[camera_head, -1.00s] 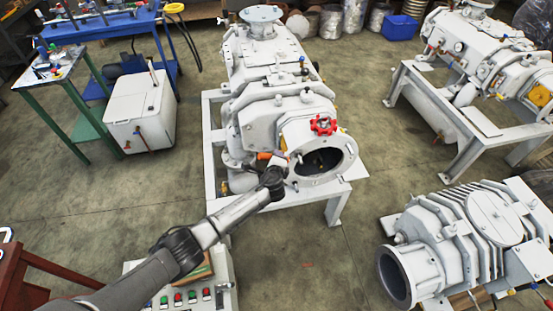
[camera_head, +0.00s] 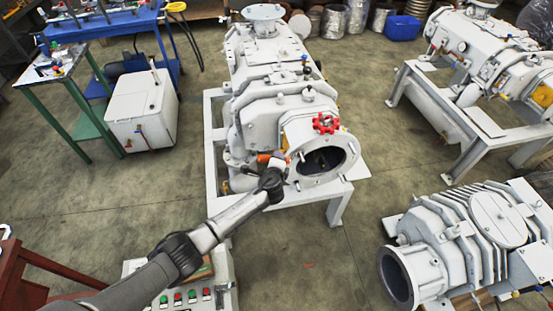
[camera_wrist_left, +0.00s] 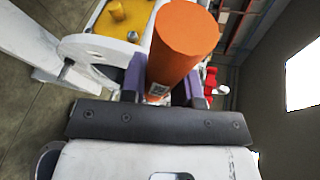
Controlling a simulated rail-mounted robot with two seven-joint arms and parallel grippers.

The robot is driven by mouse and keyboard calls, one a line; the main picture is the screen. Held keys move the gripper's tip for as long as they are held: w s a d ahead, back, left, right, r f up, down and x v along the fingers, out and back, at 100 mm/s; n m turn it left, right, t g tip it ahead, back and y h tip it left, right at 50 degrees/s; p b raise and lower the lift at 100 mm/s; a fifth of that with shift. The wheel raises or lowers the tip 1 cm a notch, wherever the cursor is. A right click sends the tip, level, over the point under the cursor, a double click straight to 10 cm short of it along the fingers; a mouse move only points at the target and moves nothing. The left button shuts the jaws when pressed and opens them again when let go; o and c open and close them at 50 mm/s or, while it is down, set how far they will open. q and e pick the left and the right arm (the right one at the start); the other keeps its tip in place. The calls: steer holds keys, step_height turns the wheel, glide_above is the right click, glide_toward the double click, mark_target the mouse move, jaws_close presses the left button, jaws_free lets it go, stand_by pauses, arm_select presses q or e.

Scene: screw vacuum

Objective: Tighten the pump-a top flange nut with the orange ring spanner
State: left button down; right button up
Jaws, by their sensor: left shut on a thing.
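A white vacuum pump (camera_head: 262,112) stands on a white frame in the middle of the head view. It has a round flange (camera_head: 263,12) on top at its far end and an open round port at its near end. My left gripper (camera_head: 276,163) is beside the near left of the port. In the left wrist view, its purple fingers (camera_wrist_left: 166,85) are shut on the thick orange spanner handle (camera_wrist_left: 181,45). A little orange also shows in the head view (camera_head: 264,157). The spanner's ring end and the nut cannot be made out. My right gripper is out of view.
A red handwheel (camera_head: 325,123) sits above the port, close to my left gripper. A second framed pump (camera_head: 480,50) stands at the right, and a ribbed pump (camera_head: 465,240) is at the lower right. A control box (camera_head: 190,285) lies under my left arm.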

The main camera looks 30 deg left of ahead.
arm_select(q)
steer(key=s+d+p, duration=0.3)
steer(key=s+d, duration=0.1)
steer(key=s, duration=0.1)
steer(key=shift+s+d, duration=0.15)
steer(key=shift+d, duration=0.25)
stand_by(0.4)
stand_by(0.7)
